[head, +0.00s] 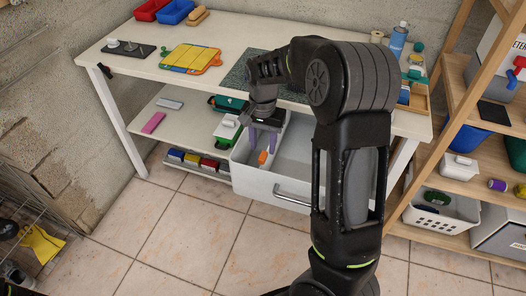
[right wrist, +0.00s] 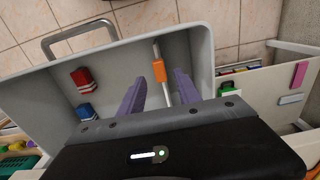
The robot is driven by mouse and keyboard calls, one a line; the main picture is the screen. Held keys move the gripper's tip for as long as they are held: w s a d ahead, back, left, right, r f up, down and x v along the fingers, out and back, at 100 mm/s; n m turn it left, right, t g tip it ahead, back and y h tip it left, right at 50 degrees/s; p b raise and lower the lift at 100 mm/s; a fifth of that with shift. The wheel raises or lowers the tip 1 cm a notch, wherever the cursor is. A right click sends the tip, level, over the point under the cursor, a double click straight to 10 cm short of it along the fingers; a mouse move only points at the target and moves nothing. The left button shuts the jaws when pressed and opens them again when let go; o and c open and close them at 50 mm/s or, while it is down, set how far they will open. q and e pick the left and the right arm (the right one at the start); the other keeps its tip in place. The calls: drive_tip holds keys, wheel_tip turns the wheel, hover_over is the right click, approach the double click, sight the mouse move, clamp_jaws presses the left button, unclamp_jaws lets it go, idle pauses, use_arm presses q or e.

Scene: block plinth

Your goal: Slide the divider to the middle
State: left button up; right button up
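The divider is a thin pale plate with an orange tab (head: 262,157). It stands in the open white drawer (head: 252,187), near the drawer's left end in the head view. In the right wrist view its orange tab (right wrist: 159,70) shows, with the pale plate running past it. My right gripper (head: 262,139) reaches down into the drawer over the divider. Its purple fingers (right wrist: 158,88) are apart, one on each side of the divider, with a gap visible beside the plate. The lower part of the divider is hidden by the gripper body.
In the drawer, a red block (right wrist: 82,78) and a blue block (right wrist: 86,112) lie away from the divider. The drawer's metal handle (head: 292,196) faces the tiled floor. The workbench top (head: 115,68) is above. A wooden shelf (head: 455,190) stands at right.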

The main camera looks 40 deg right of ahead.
sight(263, 155)
drive_tip(key=shift+f, duration=2)
clamp_jaws()
